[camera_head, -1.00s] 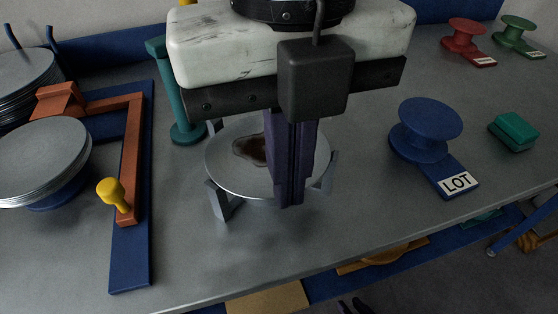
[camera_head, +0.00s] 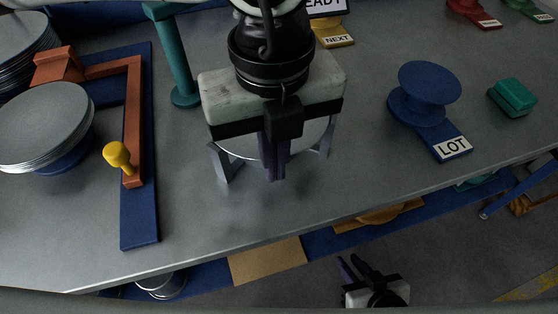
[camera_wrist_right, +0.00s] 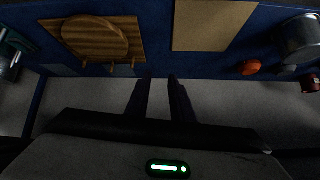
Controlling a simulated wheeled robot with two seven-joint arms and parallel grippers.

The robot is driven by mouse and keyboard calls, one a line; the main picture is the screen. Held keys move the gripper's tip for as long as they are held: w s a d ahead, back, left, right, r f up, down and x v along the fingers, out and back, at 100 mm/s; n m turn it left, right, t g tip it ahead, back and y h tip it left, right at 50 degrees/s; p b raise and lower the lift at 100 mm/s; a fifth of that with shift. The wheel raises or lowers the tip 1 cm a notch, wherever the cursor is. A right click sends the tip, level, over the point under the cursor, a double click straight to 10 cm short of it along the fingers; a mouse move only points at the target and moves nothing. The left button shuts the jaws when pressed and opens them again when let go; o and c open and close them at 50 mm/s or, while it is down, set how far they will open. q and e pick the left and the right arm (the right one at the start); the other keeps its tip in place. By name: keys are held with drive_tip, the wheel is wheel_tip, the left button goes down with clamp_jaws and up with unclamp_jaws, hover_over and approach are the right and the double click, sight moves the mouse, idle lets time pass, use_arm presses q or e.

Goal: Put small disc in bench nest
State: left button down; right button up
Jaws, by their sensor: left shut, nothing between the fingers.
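A silver disc (camera_head: 314,135) rests on a nest of grey upright prongs (camera_head: 223,165) on the bench. My left gripper (camera_head: 273,178) is shut and empty, in front of the disc, and hides most of it. I cannot tell whether its fingertips touch the disc. A stack of silver discs (camera_head: 40,115) sits on a blue base at the left. Another stack (camera_head: 22,48) stands behind it. I cannot tell which is the small disc. My right gripper (camera_head: 350,262) is open and empty, low in front of the bench; its fingers show in the right wrist view (camera_wrist_right: 159,80).
A blue LOT spool (camera_head: 424,88), a green block (camera_head: 512,97) and a yellow NEXT tag (camera_head: 335,40) stand on the bench. An orange bracket (camera_head: 134,110) with a yellow knob and a teal post (camera_head: 180,60) stand left. A lower shelf holds a wooden board (camera_wrist_right: 98,38).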

use_arm(q)
drive_tip(key=shift+w+f, duration=0.1)
use_arm(e)
drive_tip(key=shift+f, duration=0.15)
